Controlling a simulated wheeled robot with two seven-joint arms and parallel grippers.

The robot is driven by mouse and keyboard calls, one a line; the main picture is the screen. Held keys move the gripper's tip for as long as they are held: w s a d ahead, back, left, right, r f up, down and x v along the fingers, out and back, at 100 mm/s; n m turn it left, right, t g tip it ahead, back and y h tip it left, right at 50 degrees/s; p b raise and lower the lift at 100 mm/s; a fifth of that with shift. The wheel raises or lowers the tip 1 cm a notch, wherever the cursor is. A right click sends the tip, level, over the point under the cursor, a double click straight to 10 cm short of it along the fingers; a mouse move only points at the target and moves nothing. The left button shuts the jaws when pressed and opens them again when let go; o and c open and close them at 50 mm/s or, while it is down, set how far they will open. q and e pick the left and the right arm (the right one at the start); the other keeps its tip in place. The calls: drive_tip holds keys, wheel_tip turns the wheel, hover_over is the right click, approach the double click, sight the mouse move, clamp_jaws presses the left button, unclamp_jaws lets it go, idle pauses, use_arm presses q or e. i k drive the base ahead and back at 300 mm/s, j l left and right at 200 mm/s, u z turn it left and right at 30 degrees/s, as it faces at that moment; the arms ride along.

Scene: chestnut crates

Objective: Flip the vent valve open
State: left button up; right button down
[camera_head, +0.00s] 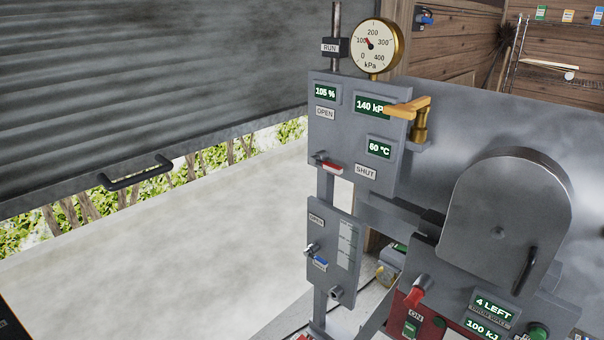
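No part in view carries a readable vent name, so I cannot tell for sure which is the vent valve. A red-handled lever (329,167) sits low on the upper grey panel (340,142), its red end pointing right toward the SHUT label (365,172); an OPEN label (325,113) is above it. A blue-handled lever (319,262) is on the lower panel (346,232), below another OPEN label (316,218). A brass valve (420,122) with an orange, roughly level handle (408,108) is at the upper panel's right edge. Neither gripper is in view.
A round gauge (375,46) tops the panel; a display (373,105) reads 140 kPa. A grey machine with a rounded hatch (505,215) fills the right. A corrugated shutter (130,70) with a dark handle (136,172) hangs left. The pale surface (190,250) below it is clear.

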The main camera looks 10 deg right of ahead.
sight(315, 160)
drive_tip(key=i+j, duration=0.4)
drive_tip(key=i+j+z, duration=0.15)
drive_tip(key=i+j, duration=0.25)
drive_tip(key=j, duration=0.2)
